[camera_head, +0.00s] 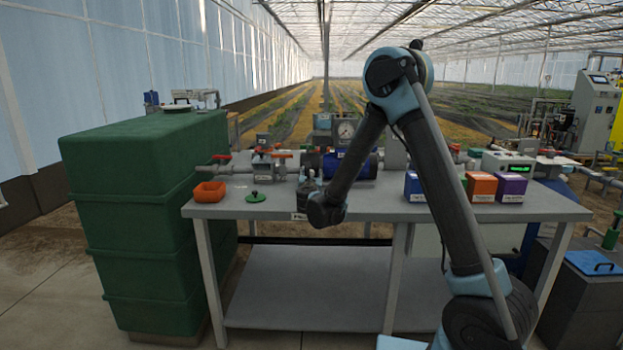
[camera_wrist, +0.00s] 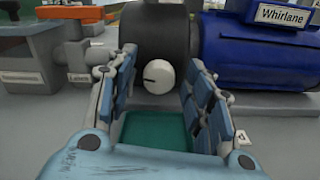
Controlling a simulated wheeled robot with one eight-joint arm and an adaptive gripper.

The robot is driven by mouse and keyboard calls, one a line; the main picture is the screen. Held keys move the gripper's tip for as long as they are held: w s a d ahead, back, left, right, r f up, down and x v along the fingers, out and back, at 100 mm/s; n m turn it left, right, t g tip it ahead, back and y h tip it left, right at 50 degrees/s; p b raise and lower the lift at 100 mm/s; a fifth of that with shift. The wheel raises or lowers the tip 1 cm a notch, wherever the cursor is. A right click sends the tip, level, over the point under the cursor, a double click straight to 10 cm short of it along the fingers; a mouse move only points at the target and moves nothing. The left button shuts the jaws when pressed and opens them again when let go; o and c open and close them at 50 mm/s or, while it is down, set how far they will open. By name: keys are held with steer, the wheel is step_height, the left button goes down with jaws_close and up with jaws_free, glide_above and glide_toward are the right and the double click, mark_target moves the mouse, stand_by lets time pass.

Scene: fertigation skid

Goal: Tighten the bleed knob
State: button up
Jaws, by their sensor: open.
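The knob (camera_wrist: 158,76) is a white round disc with a dark pointer line, set on the front of a dark grey cylindrical housing (camera_wrist: 150,35) in the wrist view. I take it to be the bleed knob. My gripper (camera_wrist: 160,80) is open, with one blue-padded finger on either side of the knob in the picture. I see no finger touching it, and the remaining distance is hard to tell. In the head view my gripper (camera_head: 308,180) is low over the front of the bench, and I cannot make out the knob there.
A blue motor marked Whirlane (camera_wrist: 260,48) adjoins the housing on the right. The grey bench (camera_head: 380,208) carries an orange bin (camera_head: 210,192), a green disc (camera_head: 256,197), red-handled valves (camera_head: 283,156) and several coloured boxes (camera_head: 481,187). A green tank (camera_head: 140,215) stands left.

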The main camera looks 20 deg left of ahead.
steer(key=c, duration=1)
steer(key=shift+c, duration=0.2)
steer(key=m, duration=0.4)
steer(key=shift+d, duration=0.1)
steer(key=m, duration=0.3)
steer(key=shift+m, duration=0.4)
steer(key=m, duration=0.4)
steer(key=shift+d+f, duration=0.1)
steer(key=shift+d, duration=0.05)
steer(key=shift+m, duration=2)
